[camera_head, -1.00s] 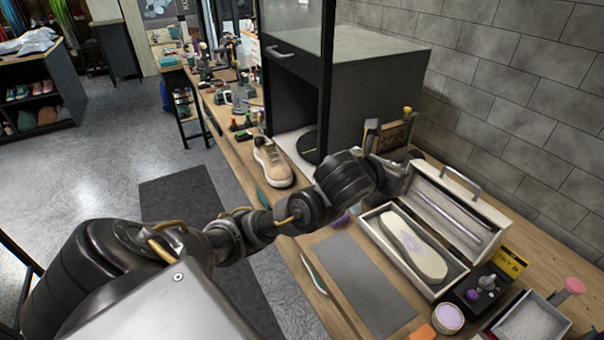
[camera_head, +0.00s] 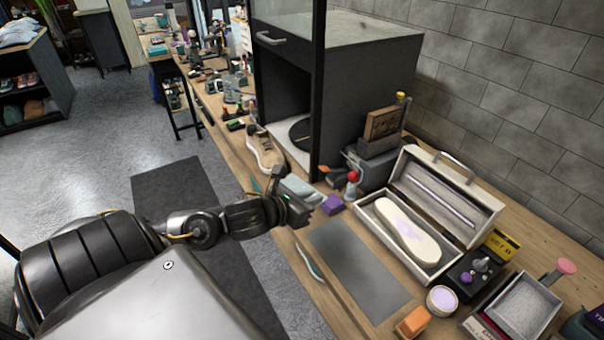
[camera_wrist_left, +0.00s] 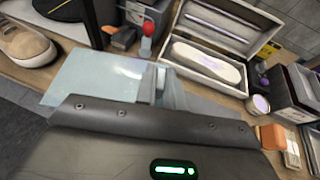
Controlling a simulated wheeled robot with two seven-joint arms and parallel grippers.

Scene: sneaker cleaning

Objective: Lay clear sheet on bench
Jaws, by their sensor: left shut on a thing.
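The clear sheet (camera_head: 303,188) is a pale, bluish, see-through piece. It also shows in the left wrist view (camera_wrist_left: 95,78), sticking out to the left of the fingers. My left gripper (camera_head: 287,198) is shut on the sheet and holds it over the front part of the wooden bench (camera_head: 292,252). In the left wrist view the fingers (camera_wrist_left: 163,84) are at the sheet's right end. Whether the sheet touches the bench cannot be told. My right gripper is not in view.
A tan sneaker (camera_head: 264,150) stands beyond the gripper by a dark cabinet (camera_head: 370,95). A purple block (camera_head: 333,204) and a red-topped bottle (camera_head: 351,185) are close by. A bare grey mat (camera_head: 360,268) lies nearer, beside an open box (camera_head: 440,205) holding a sole.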

